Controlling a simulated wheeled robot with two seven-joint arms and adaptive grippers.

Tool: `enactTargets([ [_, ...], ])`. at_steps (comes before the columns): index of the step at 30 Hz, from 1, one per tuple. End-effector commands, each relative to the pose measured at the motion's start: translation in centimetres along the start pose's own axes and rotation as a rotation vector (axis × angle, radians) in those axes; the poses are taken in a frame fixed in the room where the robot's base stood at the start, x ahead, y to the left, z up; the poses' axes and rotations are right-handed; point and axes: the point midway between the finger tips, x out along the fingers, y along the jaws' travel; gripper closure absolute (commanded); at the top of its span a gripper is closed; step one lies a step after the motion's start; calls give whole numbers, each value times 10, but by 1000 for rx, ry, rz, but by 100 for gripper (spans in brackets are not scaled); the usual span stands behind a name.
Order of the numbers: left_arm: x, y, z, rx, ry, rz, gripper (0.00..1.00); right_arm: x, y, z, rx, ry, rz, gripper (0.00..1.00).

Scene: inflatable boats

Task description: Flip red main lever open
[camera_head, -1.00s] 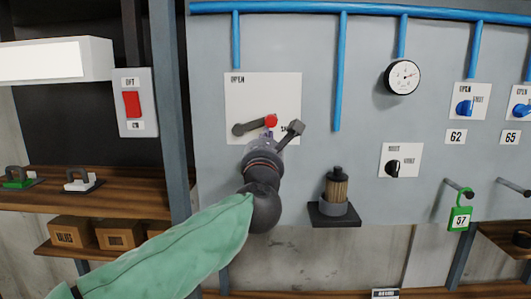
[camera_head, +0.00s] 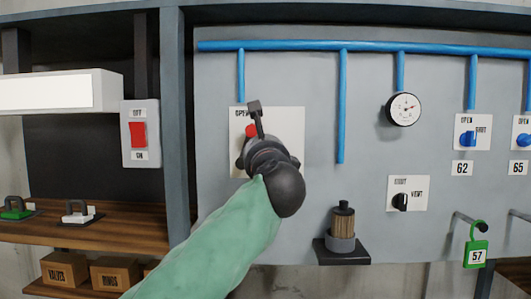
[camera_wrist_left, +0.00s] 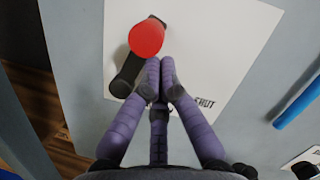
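The main lever is a dark arm with a red knob (camera_head: 251,130) on a white plate (camera_head: 290,135) marked OPEN at its upper left. It points roughly upward, and my left gripper hides much of it in the head view. In the left wrist view the red knob (camera_wrist_left: 146,38) is just beyond the fingertips, and the dark lever arm (camera_wrist_left: 126,80) lies to their left. My left gripper (camera_wrist_left: 160,72) has its purple fingers together with nothing between them. It is at the knob's lower right; contact is hard to tell. My right gripper is not in view.
Blue pipes (camera_head: 341,110) run across the grey panel. A gauge (camera_head: 403,109), a black knob (camera_head: 401,202) and a filter on a bracket (camera_head: 341,245) are to the right. A red switch (camera_head: 138,134) and wooden shelves (camera_head: 110,234) are at left.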

Motion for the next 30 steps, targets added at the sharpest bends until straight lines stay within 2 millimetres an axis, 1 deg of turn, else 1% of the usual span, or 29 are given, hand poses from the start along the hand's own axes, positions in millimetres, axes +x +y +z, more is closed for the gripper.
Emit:
enactTargets([
  [6, 2, 2, 10, -133, -1, 33, 100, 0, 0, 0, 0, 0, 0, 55],
  [12, 4, 4, 15, -206, -1, 52, 100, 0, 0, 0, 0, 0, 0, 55],
  [19, 4, 5, 17, -238, -1, 60, 100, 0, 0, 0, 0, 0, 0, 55],
  [30, 4, 5, 16, -240, 0, 61, 100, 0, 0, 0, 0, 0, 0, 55],
])
